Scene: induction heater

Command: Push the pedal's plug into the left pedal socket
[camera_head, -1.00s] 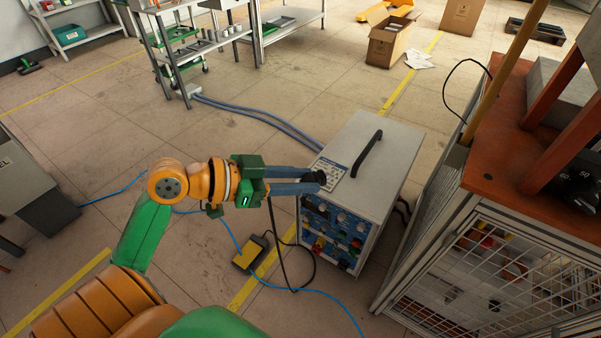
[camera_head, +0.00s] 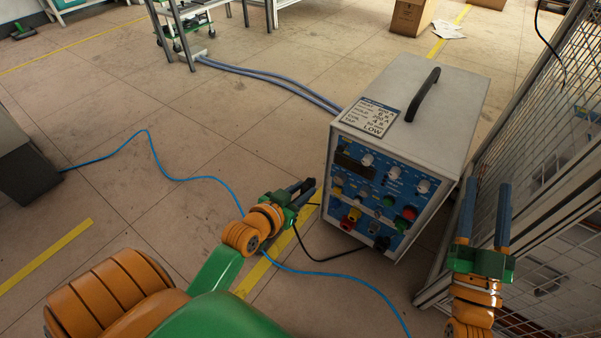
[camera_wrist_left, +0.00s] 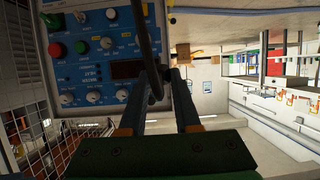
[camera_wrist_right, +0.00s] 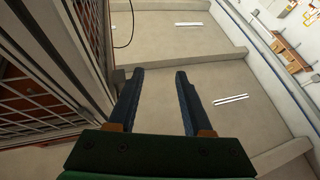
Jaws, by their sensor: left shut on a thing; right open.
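The grey induction heater (camera_head: 425,90) stands on the floor with its blue front panel (camera_head: 385,185) facing me. The panel also shows in the left wrist view (camera_wrist_left: 95,50). It carries several knobs, buttons and sockets; I cannot tell which is the left pedal socket. My left gripper (camera_head: 308,188) is shut just left of the panel, apart from it. The small dark plug in its jaws is mostly hidden by the fingers. A black cable (camera_head: 330,255) runs down from there, and its loop crosses the left wrist view (camera_wrist_left: 153,45). The pedal is not visible. My right gripper (camera_head: 487,185) is open and empty.
A mesh cage (camera_head: 540,170) stands close on the right, beside my right gripper. A blue cable (camera_head: 190,180) crosses the floor on the left. Thicker blue-grey hoses (camera_head: 265,85) run behind the heater.

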